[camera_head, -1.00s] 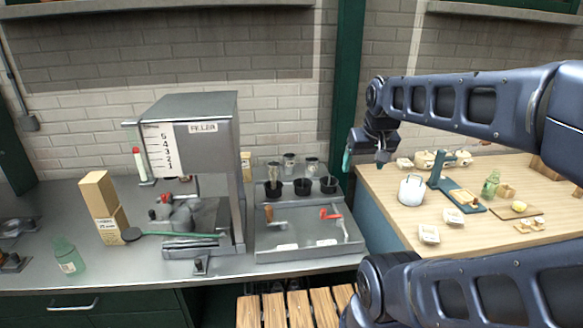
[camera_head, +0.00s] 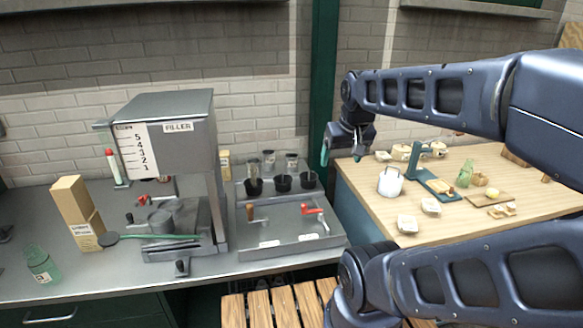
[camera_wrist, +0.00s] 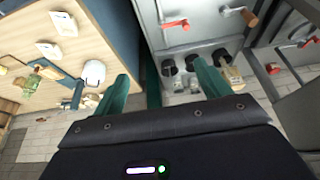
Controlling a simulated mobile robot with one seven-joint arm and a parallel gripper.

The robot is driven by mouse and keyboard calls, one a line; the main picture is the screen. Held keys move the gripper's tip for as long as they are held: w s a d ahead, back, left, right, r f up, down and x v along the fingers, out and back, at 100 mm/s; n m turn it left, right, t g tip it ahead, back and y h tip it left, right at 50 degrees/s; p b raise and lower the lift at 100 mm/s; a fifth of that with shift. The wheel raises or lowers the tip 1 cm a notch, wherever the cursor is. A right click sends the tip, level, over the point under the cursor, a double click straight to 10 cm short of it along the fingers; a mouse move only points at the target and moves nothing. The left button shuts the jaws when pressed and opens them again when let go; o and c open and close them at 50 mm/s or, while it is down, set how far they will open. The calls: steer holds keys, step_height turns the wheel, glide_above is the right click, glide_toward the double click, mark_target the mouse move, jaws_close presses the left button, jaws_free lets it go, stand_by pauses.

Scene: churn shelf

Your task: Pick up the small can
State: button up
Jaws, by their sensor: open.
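A small white can (camera_head: 390,182) with a thin handle stands upright near the left edge of the wooden table. It also shows in the wrist view (camera_wrist: 94,73), to the left of my left finger. My gripper (camera_head: 341,154) is raised above and to the left of the can, near the green post. Its two green fingers (camera_wrist: 161,75) are spread apart with nothing between them. The gripper is apart from the can.
A tray (camera_head: 290,243) with red-handled parts and dark cups sits on the metal counter, beside the filler machine (camera_head: 165,120). A blue-green stand (camera_head: 440,187), white tubs (camera_head: 407,224) and a green jar (camera_head: 465,172) are near the can. Wooden slats (camera_head: 284,305) lie below.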

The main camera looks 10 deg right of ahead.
steer(key=w+d+f+n+h, duration=0.2)
steer(key=w+d+n+h, duration=0.35)
steer(key=w, duration=0.35)
steer(key=w+d+f+n+h, duration=0.2)
steer(key=w+d+n+h, duration=0.3)
steer(key=w, duration=0.5)
steer(key=n+t+y, duration=0.1)
steer(key=n+t, duration=0.4)
steer(key=n, duration=0.8)
glide_above(291, 160)
steer(key=s+d, duration=0.7)
steer(key=s, duration=0.4)
step_height(291, 160, down, 9)
steer(key=w+a+f+n+t+y, duration=0.1)
steer(key=w+a+f+n, duration=0.1)
steer(key=a+f, duration=0.1)
steer(key=w+a+f+n+t+y, duration=0.1)
steer(key=w+a+f+n+y, duration=0.1)
steer(key=w+a+f+n, duration=0.1)
steer(key=w+a+f+n+t+y, duration=0.1)
steer(key=w+a+f+n, duration=0.1)
steer(key=f, duration=0.3)
steer(key=shift+w+a+f+n+y, duration=0.1)
steer(key=shift+w+a+n+y, duration=0.1)
steer(key=shift+a+n+y, duration=0.25)
steer(key=shift+x, duration=3.7)
steer(key=shift+d, duration=0.2)
steer(key=c, duration=1.1)
